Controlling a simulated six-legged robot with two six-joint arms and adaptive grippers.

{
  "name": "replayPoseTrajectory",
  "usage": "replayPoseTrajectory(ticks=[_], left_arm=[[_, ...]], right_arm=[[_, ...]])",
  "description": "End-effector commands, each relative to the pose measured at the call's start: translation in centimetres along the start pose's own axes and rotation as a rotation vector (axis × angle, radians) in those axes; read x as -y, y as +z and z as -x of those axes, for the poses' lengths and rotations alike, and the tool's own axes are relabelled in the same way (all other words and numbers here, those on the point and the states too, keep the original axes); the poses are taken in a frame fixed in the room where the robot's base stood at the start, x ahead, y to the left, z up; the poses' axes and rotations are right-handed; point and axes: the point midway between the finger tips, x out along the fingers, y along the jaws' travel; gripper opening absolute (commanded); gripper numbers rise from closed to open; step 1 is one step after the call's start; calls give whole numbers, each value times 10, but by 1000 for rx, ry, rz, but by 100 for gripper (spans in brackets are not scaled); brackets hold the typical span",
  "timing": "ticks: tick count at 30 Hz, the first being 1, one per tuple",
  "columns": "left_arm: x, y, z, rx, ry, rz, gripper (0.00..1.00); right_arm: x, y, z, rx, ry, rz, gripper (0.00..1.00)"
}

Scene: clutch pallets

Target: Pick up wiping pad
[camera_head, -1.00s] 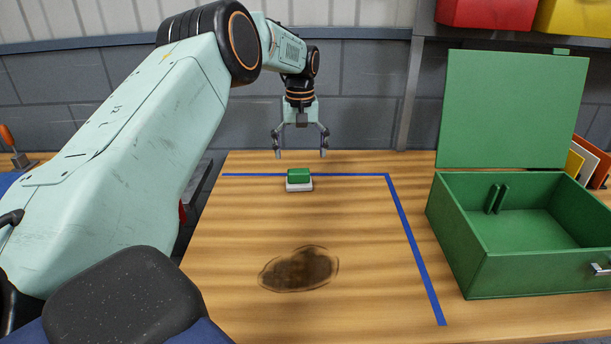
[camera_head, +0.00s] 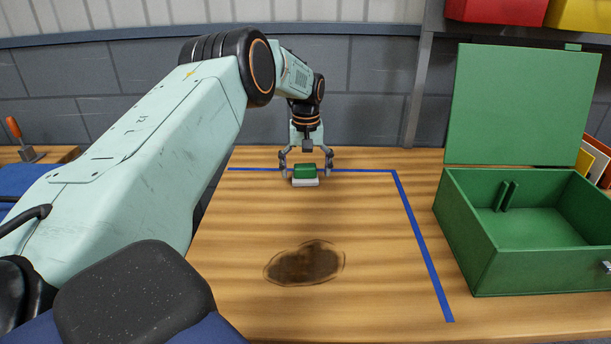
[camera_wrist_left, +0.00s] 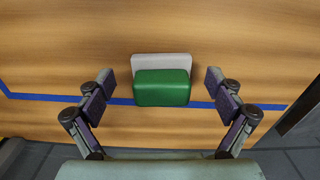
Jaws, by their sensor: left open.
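The wiping pad (camera_head: 306,182) has a green block-shaped grip on top of a pale grey-white base. It lies flat on the wooden table, on the blue tape line at the far side. My left gripper (camera_head: 306,170) is open and lowered around the pad, with one finger at each side. In the left wrist view the pad's green grip (camera_wrist_left: 162,88) sits between the open fingers of the left gripper (camera_wrist_left: 159,88), with a gap on both sides. My right gripper is not in view.
A dark brown stain (camera_head: 304,264) marks the table (camera_head: 350,215) in front of the pad. Blue tape (camera_head: 422,240) runs along the right. A green box (camera_head: 520,270) with its lid raised stands at the right. The table around the pad is clear.

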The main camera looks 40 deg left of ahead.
Motion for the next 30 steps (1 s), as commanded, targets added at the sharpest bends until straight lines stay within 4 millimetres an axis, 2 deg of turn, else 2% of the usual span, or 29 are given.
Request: replayPoseTrajectory(ticks=[2,26,30], left_arm=[[0,0,0,1,-1,0,92],[1,0,-2,2,-2,1,25],[2,0,-2,3,-3,1,24]], right_arm=[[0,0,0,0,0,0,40],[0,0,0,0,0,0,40],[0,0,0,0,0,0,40]])
